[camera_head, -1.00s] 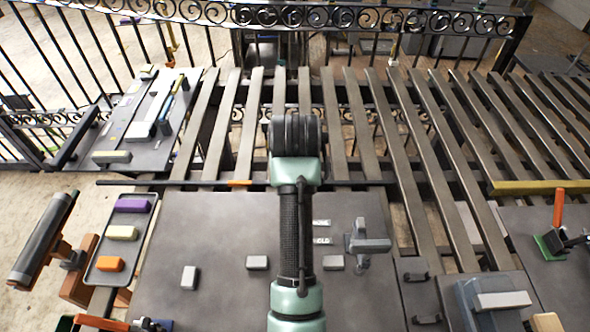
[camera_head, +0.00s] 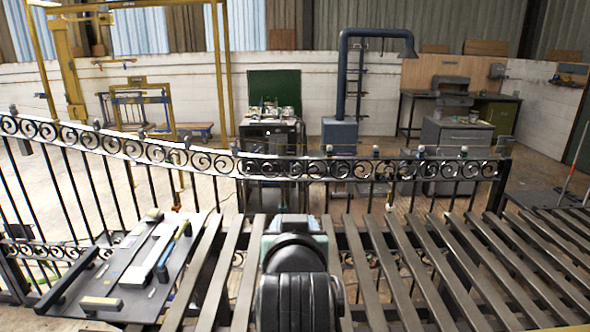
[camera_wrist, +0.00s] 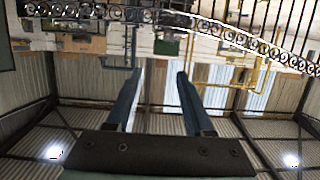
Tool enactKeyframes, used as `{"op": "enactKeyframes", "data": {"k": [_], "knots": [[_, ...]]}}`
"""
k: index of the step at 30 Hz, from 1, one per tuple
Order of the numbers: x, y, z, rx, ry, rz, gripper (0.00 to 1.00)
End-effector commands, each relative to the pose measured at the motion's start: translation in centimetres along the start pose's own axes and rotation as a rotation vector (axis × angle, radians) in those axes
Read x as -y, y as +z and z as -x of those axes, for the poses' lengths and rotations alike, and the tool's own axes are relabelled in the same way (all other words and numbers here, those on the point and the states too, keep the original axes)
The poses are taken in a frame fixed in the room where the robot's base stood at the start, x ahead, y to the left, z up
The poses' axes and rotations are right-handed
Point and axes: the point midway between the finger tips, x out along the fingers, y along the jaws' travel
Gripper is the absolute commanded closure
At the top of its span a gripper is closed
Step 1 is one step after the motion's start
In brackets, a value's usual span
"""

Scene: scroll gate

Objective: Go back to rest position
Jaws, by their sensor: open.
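My gripper (camera_wrist: 160,88) shows in the wrist view with its two blue fingers apart and nothing between them. The wrist view appears upside down, with the scroll gate (camera_wrist: 200,28) across its top and the roof and walls beyond the fingertips. In the head view my arm stands in the lower middle, in front of the slatted bench. The gripper itself is not visible there. The scroll gate (camera_head: 290,168) crosses behind the bench, with a row of black scrolls along its top and thin bars below.
The slatted bench (camera_head: 415,265) fills the foreground. A dark tray (camera_head: 125,290) with several tools and blocks lies on the left. Behind the gate stand a dark cabinet (camera_head: 270,135), a blue fume hood (camera_head: 340,135) and a yellow frame (camera_head: 70,90), with open floor between.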

Motion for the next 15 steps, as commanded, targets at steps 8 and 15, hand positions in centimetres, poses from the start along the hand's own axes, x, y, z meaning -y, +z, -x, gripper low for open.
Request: {"op": "enactKeyframes", "data": {"k": [8,15], "knots": [[0.0,-16.1,14.2,-0.651,0.002,0.002,0.47],[0.0,-21.6,25.6,-1.013,0.004,0.002,0.47]]}}
